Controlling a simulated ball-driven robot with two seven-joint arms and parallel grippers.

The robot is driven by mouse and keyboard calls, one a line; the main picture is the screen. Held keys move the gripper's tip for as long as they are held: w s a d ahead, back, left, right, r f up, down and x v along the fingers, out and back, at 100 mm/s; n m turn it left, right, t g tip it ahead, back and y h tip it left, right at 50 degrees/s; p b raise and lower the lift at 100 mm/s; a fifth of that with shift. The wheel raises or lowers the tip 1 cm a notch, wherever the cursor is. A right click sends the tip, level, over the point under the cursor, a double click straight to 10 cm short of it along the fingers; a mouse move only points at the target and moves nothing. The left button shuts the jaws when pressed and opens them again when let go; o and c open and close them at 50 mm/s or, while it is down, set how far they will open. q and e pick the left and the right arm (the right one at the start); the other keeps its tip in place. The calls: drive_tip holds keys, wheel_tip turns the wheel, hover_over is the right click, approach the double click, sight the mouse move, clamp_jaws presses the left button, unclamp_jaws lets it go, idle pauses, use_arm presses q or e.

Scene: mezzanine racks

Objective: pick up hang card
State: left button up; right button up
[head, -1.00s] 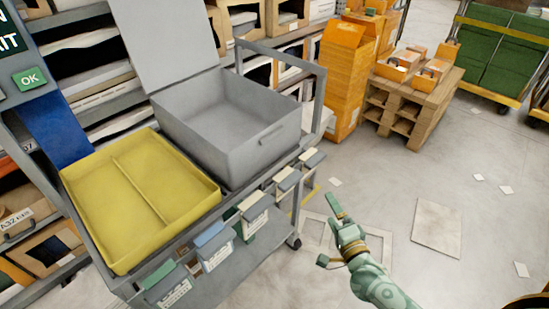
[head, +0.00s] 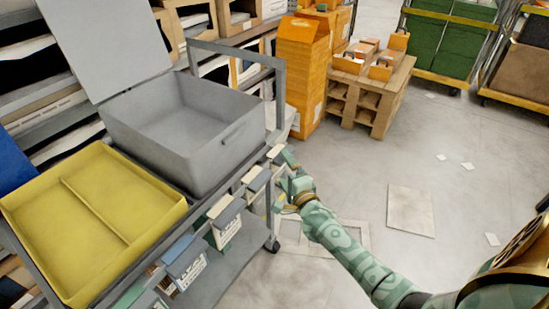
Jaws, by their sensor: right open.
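Several hang cards hang in a row along the front edge of the grey cart. A green-clipped one (head: 150,300) is cut off at the bottom edge. My right gripper (head: 279,178) is open at the far right end of this row, close beside the last cards. It partly hides them, and I cannot tell whether it touches any. My left gripper is out of view.
The cart carries a yellow divided tray (head: 128,232) and a grey open bin (head: 190,155) with its lid up. A grey upright frame (head: 282,95) stands at the cart's end. A pallet (head: 375,95) with orange boxes stands behind. The floor at right is mostly clear.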

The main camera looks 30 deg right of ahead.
drive_tip(key=w, duration=0.3)
drive_tip(key=shift+d+f+b, duration=0.1)
drive_tip(key=shift+d+b, duration=0.15)
drive_tip(key=shift+b, duration=0.1)
drive_tip(key=c, duration=1)
